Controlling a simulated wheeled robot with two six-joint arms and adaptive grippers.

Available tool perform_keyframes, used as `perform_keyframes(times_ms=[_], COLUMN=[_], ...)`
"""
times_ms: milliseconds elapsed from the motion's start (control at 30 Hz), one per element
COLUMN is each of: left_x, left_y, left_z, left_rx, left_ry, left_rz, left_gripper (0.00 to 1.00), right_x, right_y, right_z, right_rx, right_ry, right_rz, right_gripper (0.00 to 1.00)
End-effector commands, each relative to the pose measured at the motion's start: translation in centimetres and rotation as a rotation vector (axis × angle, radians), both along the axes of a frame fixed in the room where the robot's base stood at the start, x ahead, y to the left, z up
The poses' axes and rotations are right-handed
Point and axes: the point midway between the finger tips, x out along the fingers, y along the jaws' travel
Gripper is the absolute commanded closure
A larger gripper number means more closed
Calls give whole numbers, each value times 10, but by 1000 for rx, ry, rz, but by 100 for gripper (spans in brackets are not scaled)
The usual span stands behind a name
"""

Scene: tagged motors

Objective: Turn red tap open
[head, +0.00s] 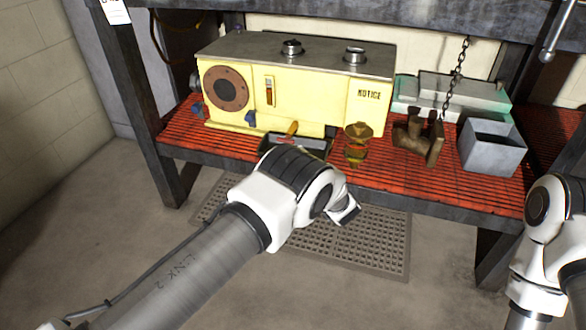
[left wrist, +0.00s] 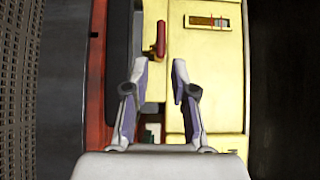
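The red tap (head: 291,128) is a small red-orange lever on the lower front of a yellow machine (head: 345,105), above a dark tray. In the left wrist view the tap (left wrist: 160,40) stands just beyond my fingertips, roughly in line with the gap between them. My left gripper (left wrist: 159,67) is open and empty, with its two fingers apart and not visibly touching the tap.
The machine stands on a red slatted shelf (head: 225,145). A dark tray (head: 310,147) sits at its front. To the right are a brass valve (head: 358,145), a rusty pipe fitting (head: 412,138), a hanging chain (head: 456,75) and an open grey box (head: 492,155). Floor below is mostly clear.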

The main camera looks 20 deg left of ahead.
Motion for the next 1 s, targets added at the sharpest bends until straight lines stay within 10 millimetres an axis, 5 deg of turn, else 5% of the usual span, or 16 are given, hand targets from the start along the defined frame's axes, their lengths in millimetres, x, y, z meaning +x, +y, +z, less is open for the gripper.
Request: perform_keyframes(times_ms=[500, 800, 900, 1000], left_x=[53, 57, 57, 57], left_y=[52, 55, 55, 55], left_z=[-4, 0, 0, -1], left_rx=[-1, -1, -1, -1], left_ry=[-1, 1, 1, 1], left_rz=[3, 1, 1, 1], left_gripper=[74, 74, 100, 100], right_x=[1, 2, 2, 2], right_y=[0, 0, 0, 0], right_z=[-40, -39, -39, -39], right_rx=[-1, -1, -1, -1], right_ry=[-3, -5, -4, -4], right_rz=[-4, -5, -5, -5], right_gripper=[100, 100, 100, 100])
